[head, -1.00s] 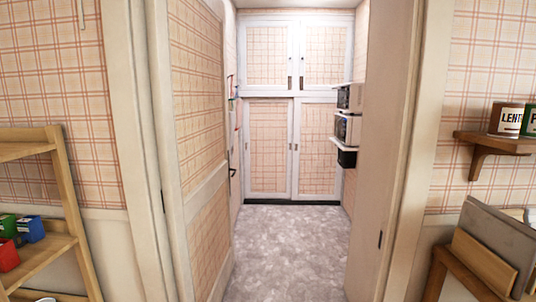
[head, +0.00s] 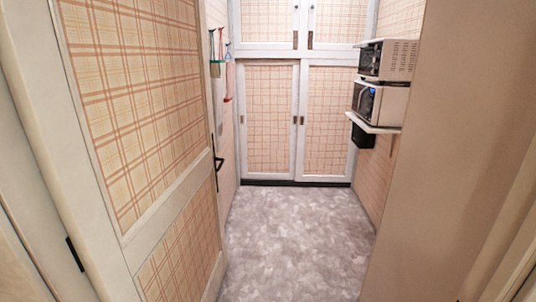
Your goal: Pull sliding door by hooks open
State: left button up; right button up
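At the far end of the narrow room, a cabinet has two lower sliding doors with plaid panels in white frames. The left sliding door (head: 270,120) and the right sliding door (head: 329,122) look closed, meeting near the middle. Small dark hooks or pulls (head: 298,120) show at the inner edges, too small to make out clearly. Upper doors (head: 337,25) sit above, with dark pulls. Neither of my grippers is in view.
An open plaid door (head: 135,100) stands along the left, with a dark handle (head: 219,163). Microwaves (head: 380,107) on shelves stick out at right. Hanging tools (head: 216,60) are on the left wall. The grey floor (head: 295,235) is clear up to the cabinet.

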aim_at(267, 89)
jog(key=i, duration=3.75)
